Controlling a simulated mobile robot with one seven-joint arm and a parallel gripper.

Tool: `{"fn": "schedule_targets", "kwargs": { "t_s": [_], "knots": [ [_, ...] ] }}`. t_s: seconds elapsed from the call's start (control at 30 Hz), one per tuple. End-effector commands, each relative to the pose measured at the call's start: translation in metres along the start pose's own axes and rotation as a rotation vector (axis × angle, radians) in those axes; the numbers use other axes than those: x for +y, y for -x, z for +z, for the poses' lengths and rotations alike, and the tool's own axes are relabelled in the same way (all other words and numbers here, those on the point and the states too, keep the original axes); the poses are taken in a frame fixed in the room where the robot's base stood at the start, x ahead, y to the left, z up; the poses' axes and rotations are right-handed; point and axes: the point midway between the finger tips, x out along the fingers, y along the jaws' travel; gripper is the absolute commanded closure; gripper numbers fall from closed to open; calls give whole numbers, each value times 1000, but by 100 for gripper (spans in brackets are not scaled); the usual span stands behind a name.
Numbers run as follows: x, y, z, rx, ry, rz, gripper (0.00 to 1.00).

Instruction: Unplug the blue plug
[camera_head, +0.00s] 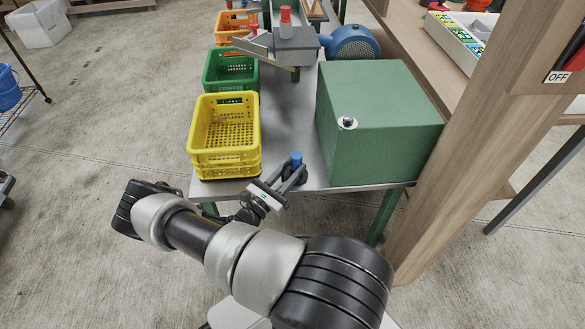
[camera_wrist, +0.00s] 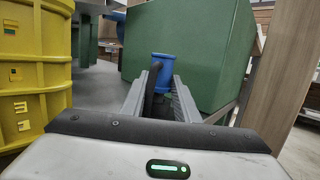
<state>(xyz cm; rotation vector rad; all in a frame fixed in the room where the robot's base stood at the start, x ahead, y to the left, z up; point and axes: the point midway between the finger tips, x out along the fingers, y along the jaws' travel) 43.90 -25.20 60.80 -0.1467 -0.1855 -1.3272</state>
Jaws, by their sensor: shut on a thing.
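The blue plug (camera_head: 296,159) stands upright between the fingertips of my gripper (camera_head: 292,172), near the front edge of the grey table. In the wrist view the blue plug (camera_wrist: 162,68) is between the two fingers (camera_wrist: 160,84), which are shut on it. A dark cable curves down from the plug beside the left finger. The plug is apart from the green box (camera_head: 375,125), whose round metal socket (camera_head: 347,123) shows empty on its left face. The plug's lower end is hidden by the fingers.
Stacked yellow crates (camera_head: 226,165) stand close to the left of my gripper, with a green crate (camera_head: 231,72) behind. A grey machine (camera_head: 290,45) and blue motor (camera_head: 352,42) stand farther back. A wooden post (camera_head: 470,130) rises at the right. Bare tabletop (camera_head: 285,110) lies between crates and box.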

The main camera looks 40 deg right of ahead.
Motion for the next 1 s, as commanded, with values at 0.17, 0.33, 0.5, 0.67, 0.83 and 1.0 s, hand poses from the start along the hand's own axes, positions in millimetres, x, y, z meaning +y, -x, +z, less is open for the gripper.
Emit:
{"fn": "schedule_targets", "kwargs": {
  "t_s": [0.17,0.33,0.5,0.67,0.83,1.0],
  "knots": [
    [0,1,-5,-1,0,0,100],
    [0,0,-2,-1,0,0,100],
    [0,-1,5,-1,0,1,100],
    [0,-2,11,-1,-1,1,100],
    [0,-4,17,-1,-1,0,100],
    [0,-4,17,-1,0,0,100]
  ]
}}
